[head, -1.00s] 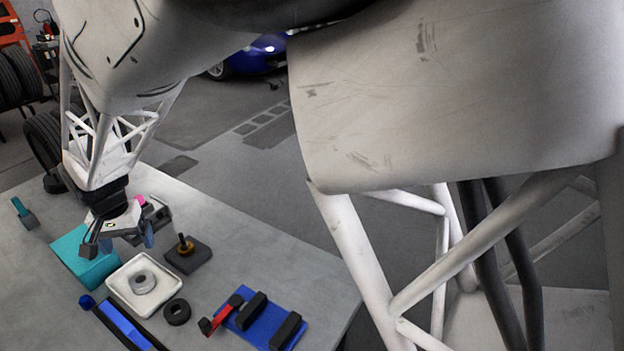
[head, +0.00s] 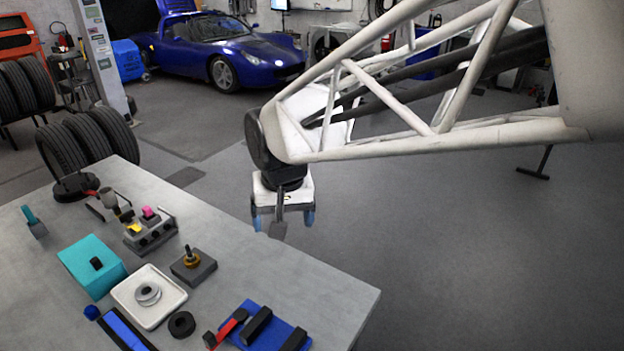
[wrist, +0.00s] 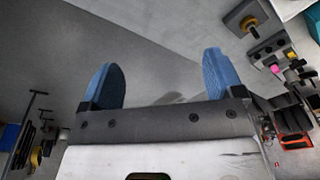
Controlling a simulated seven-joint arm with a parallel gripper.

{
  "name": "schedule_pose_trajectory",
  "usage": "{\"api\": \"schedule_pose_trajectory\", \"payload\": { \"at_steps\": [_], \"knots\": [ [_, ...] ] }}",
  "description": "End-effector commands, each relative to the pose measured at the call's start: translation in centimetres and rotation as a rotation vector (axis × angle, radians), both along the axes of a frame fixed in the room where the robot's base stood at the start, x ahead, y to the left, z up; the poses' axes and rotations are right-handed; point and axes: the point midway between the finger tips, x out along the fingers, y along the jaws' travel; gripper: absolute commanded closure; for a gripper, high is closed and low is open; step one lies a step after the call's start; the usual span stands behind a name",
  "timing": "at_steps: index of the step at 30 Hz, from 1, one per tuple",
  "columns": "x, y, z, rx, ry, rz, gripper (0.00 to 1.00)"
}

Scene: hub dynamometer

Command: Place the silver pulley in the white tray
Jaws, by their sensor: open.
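The silver pulley (head: 147,292) lies in the white tray (head: 164,316), inside its rim, on the table in the head view. My gripper (head: 282,222) hangs over the floor beyond the table's right edge, well apart from the tray. In the wrist view my gripper (wrist: 164,88) shows two blue fingers spread wide with nothing between them. The tray and pulley do not show in the wrist view.
A teal box (head: 88,262) stands left of the tray. A grey block with a brass part (head: 193,265) is behind it, and a black ring (head: 181,324) is beside it. Open floor surrounds my gripper.

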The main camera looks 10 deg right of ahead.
Motion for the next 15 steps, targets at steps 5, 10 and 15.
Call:
{"api": "schedule_pose_trajectory", "payload": {
  "at_steps": [5, 10, 15],
  "knots": [
    [-4.0, -5.0, 0.7, -0.006, -0.032, -0.011, 0.13],
    [-8.1, -8.8, 0.7, -0.017, -0.058, -0.013, 0.13],
    [-11.7, -11.5, 0.4, -0.030, -0.081, -0.016, 0.13]
  ]
}}
